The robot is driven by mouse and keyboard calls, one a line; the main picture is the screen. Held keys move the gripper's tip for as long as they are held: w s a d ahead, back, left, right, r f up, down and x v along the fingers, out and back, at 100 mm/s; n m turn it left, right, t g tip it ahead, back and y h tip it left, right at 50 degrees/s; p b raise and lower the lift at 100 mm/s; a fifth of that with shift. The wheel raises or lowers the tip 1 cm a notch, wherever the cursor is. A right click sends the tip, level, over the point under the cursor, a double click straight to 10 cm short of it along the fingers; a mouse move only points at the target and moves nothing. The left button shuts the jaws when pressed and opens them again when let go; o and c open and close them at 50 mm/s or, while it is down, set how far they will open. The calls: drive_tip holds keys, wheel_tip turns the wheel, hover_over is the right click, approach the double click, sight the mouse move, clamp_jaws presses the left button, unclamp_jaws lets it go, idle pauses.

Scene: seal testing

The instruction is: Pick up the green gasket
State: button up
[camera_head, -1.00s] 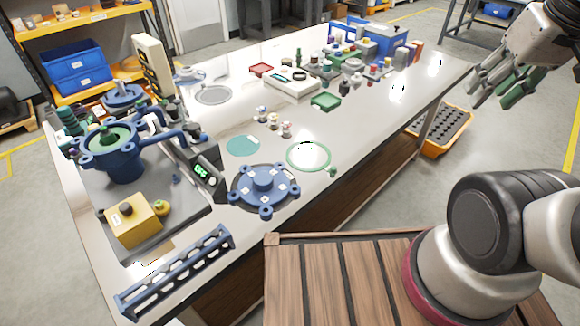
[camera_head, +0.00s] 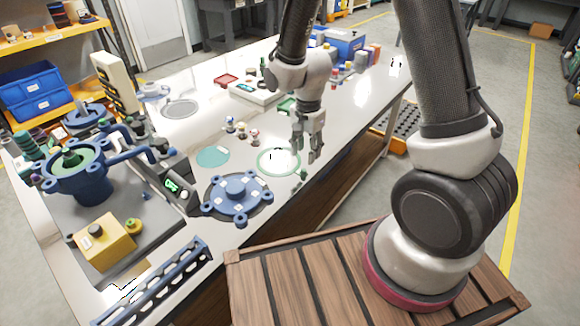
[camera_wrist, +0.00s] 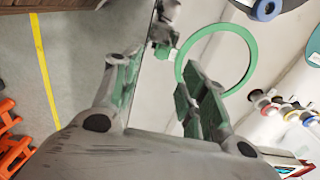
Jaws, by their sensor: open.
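The green gasket (camera_head: 258,162) is a thin, flat ring lying on the pale tabletop near its front edge. In the wrist view the green gasket (camera_wrist: 251,50) shows beyond the fingertips, and the right finger covers part of its near rim. My gripper (camera_head: 307,152) points down just right of the ring in the head view. In the wrist view my gripper (camera_wrist: 158,78) has its green-padded fingers spread apart with nothing between them. Its exact height above the table cannot be told.
A blue flanged cover (camera_head: 236,197) and a flat teal disc (camera_head: 213,157) lie left of the ring. A small green-topped part (camera_head: 303,175) stands beside it near the edge. Several small fittings (camera_head: 242,130) stand behind. My wooden deck (camera_head: 300,285) is in front.

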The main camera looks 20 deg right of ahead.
sight(304, 170)
drive_tip(key=f, duration=0.7)
drive_tip(key=shift+a, duration=0.2)
drive_tip(key=c, duration=0.9)
